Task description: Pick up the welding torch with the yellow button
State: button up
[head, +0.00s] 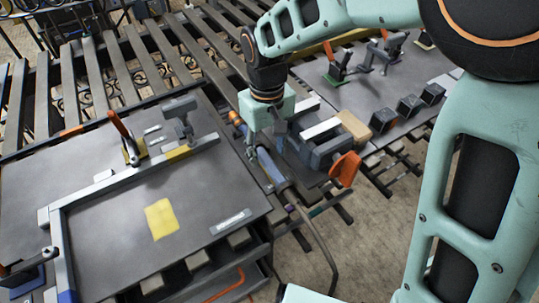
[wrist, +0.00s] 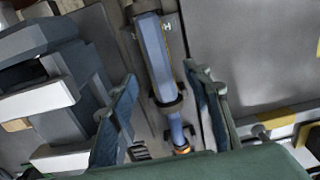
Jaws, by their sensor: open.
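The welding torch (head: 268,163) has a blue-grey handle and a dark cable that trails down to the floor side. It lies in the gap between the left table and the vise. In the wrist view the torch (wrist: 154,52) runs lengthwise between my fingers, with an orange ring near its lower end. My gripper (head: 262,138) is over the torch; it also shows in the wrist view (wrist: 161,82), open, with one finger on each side of the handle and gaps visible. I cannot make out a yellow button clearly. The torch's far end is partly hidden by my gripper.
A grey vise (head: 318,150) with an orange handle stands close right of the torch; it also fills the wrist view's left (wrist: 45,95). The left table (head: 120,235) holds a metal square, clamps and a yellow note. The right table (head: 380,85) holds clamps and dark blocks.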

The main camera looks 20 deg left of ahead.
aim_at(268, 161)
notch_tip(268, 161, down, 4)
jog(key=shift+s+d+f, duration=0.1)
jog(key=shift+s, duration=0.05)
jog(key=shift+c, duration=0.5)
grip_shut()
